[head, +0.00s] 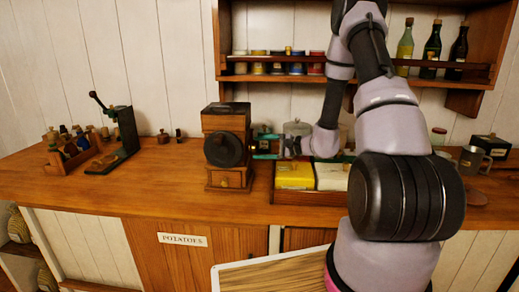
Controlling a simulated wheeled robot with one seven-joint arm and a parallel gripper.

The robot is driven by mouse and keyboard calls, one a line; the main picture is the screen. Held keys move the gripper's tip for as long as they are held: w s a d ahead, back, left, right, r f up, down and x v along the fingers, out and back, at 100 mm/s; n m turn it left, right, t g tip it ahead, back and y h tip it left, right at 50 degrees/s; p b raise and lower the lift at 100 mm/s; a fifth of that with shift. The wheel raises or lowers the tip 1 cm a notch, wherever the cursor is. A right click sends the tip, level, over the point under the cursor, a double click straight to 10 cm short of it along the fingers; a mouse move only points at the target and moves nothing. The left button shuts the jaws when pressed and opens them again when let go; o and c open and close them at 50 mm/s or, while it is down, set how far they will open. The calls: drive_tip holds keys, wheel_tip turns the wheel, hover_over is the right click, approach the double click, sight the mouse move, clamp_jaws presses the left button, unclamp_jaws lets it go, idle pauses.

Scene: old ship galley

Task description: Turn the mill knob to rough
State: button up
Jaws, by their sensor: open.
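The mill (212,124) is a wooden box on the counter, with a small drawer below. Its large round black knob (224,149) faces the front. Any markings for rough are too small to read. My gripper (264,147) is just right of the mill, with greenish fingers pointing left towards its side. The gripper is open. Whether a finger touches the mill or knob, I cannot tell. My arm reaches in from the right and hides part of the counter behind it.
A tray (300,198) with a yellow box (294,176) and a white box (332,177) stands below my gripper. A black lever device (122,140) and a bottle rack (68,163) stand left. A metal mug (470,159) stands right.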

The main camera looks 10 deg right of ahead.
drive_tip(key=shift+w+a+f, duration=0.1)
drive_tip(key=shift+w+a, duration=0.05)
drive_tip(key=shift+a, duration=0.1)
clamp_jaws()
drive_tip(key=shift+w+d+m+g+y, duration=0.1)
drive_tip(key=shift+m+g+y, duration=0.15)
drive_tip(key=shift+m+g, duration=1.25)
drive_tip(key=shift+w+a+m+g+y, duration=0.1)
drive_tip(key=shift+m+g+y, duration=0.2)
drive_tip(key=shift+m+g, duration=1.2)
drive_tip(key=shift+w+d+m+g+y, duration=0.1)
drive_tip(key=shift+m+g+y, duration=0.35)
drive_tip(key=shift+m, duration=1.95)
